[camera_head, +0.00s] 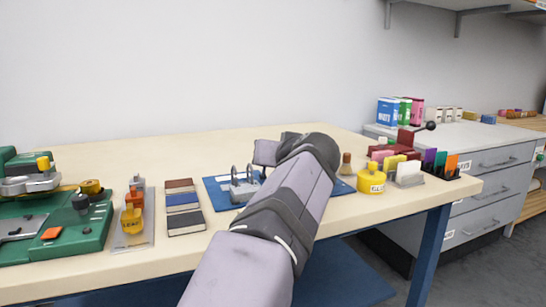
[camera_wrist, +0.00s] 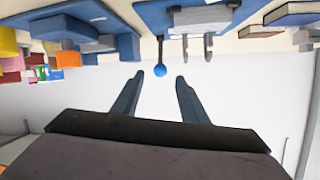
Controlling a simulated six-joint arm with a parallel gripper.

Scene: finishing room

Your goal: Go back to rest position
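A grey two-pronged device (camera_head: 243,187) stands on a blue mat (camera_head: 217,195) beside the arm; my arm covers part of the mat. The wrist view looks upside down and shows the device (camera_wrist: 201,20) and a blue ball (camera_wrist: 160,71) on a thin rod beyond the fingertips. I cannot tell how far the ball is from them.
Three small books (camera_head: 184,200) lie left of the mat. Green equipment (camera_head: 60,225) and a tray (camera_head: 147,222) with an orange-yellow bottle stand further left. A yellow pot (camera_head: 371,180) and card holders (camera_head: 410,178) stand at the right. The table's back strip is clear.

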